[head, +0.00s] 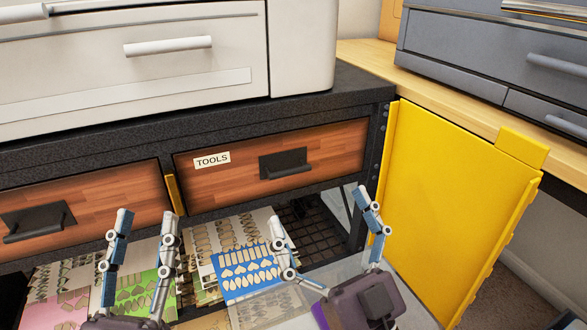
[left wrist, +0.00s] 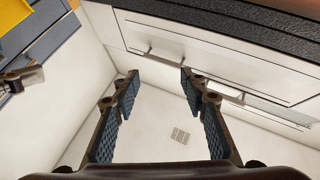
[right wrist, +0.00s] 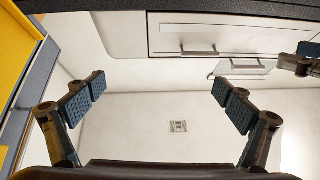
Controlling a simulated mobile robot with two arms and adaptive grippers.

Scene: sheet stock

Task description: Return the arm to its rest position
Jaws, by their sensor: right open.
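My left gripper (head: 145,218) is at the lower left of the head view, in front of the sheets below the drawers. Its two fingers point up and stand apart with nothing between them. In the left wrist view (left wrist: 160,76) its fingers are also apart and empty. My right gripper (head: 320,207) is at the lower middle right of the head view, with its fingers spread wide and empty. The right wrist view (right wrist: 158,84) also shows clear space between its fingers. Neither gripper visibly touches anything.
Printed sheets, including a blue one (head: 246,272) and a green one (head: 136,290), lie below the wooden drawers. The TOOLS drawer (head: 230,176) is closed. A yellow panel (head: 455,190) stands right of my right gripper. A white cabinet (head: 180,85) sits above the drawers.

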